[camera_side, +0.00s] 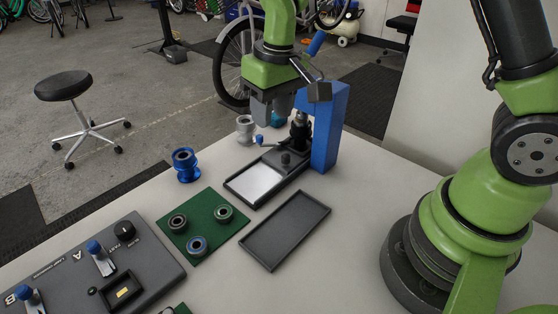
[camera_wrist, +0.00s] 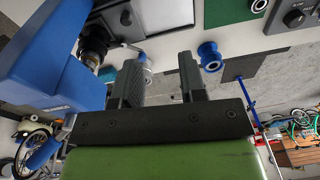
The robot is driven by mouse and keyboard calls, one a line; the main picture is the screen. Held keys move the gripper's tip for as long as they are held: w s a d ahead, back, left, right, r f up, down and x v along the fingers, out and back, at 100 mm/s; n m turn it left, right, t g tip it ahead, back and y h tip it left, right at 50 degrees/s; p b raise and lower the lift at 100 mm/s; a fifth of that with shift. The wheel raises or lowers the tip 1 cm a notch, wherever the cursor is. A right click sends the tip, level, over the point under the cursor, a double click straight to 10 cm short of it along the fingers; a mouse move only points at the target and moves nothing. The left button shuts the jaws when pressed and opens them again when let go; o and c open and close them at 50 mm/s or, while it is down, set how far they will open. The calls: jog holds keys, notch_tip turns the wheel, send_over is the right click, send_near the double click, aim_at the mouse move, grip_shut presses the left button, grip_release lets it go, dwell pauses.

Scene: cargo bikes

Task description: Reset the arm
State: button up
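My gripper (camera_side: 273,112) hangs in the air above the back of the white table, just left of the blue press (camera_side: 328,124). In the wrist view my gripper (camera_wrist: 160,75) has its two dark fingers apart, with nothing between them. The press also shows in the wrist view (camera_wrist: 52,75), close by at the left. The rest of my arm is partly cut off by the top of the side view.
A blue hub (camera_side: 185,166) and a silver hub (camera_side: 245,129) stand on the table. A green mat (camera_side: 203,242) holds three ring parts. An empty black tray (camera_side: 284,236) lies in front of the press. A grey control box (camera_side: 150,257) sits front left.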

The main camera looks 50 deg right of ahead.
jog(key=s+d+r+m+t, duration=0.1)
jog(key=s+r+m+t, duration=0.15)
jog(key=s+r, duration=0.7)
jog(key=s+r+t+y, duration=0.1)
jog(key=s+r+t, duration=0.2)
jog(key=s+r, duration=0.2)
jog(key=s, duration=0.3)
jog(key=shift+s+d+m+y, duration=0.25)
jog(key=shift+s+m+y, duration=0.05)
jog(key=shift+s+m, duration=0.05)
